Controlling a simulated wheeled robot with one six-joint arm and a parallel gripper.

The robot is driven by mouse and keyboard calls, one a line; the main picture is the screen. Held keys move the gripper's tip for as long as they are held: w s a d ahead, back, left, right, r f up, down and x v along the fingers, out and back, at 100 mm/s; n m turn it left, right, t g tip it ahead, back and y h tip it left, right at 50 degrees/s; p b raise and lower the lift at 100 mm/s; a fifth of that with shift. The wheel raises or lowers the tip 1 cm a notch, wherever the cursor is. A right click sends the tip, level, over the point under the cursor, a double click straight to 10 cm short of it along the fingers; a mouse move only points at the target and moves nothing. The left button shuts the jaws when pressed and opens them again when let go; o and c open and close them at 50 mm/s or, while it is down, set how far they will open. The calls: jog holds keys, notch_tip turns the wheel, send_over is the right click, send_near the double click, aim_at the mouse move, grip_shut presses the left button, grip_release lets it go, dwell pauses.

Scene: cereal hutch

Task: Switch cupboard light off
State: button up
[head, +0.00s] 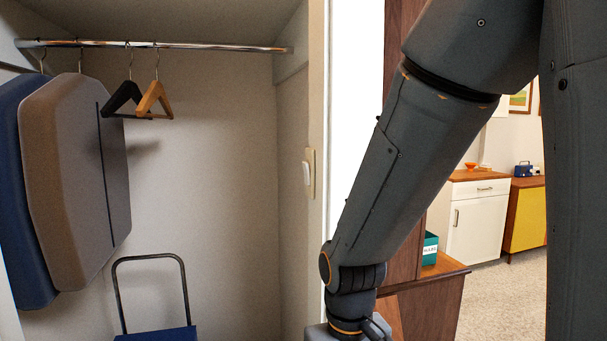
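A light switch (308,174) is on the narrow right side wall of the cupboard, a pale rocker on a beige plate. I cannot tell its on or off position. The cupboard interior (210,190) looks evenly lit, and no lamp shows. My arm comes down from the upper right, and its wrist is at the bottom edge, below and right of the switch. My gripper is out of the picture, so its state does not show.
A chrome rail (190,46) holds two hangers (155,99) and hanging garment bags (75,180). A blue folding trolley (155,333) stands below. Right of the cupboard are a wooden unit (430,305), a white cabinet (477,220) and open floor (500,305).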

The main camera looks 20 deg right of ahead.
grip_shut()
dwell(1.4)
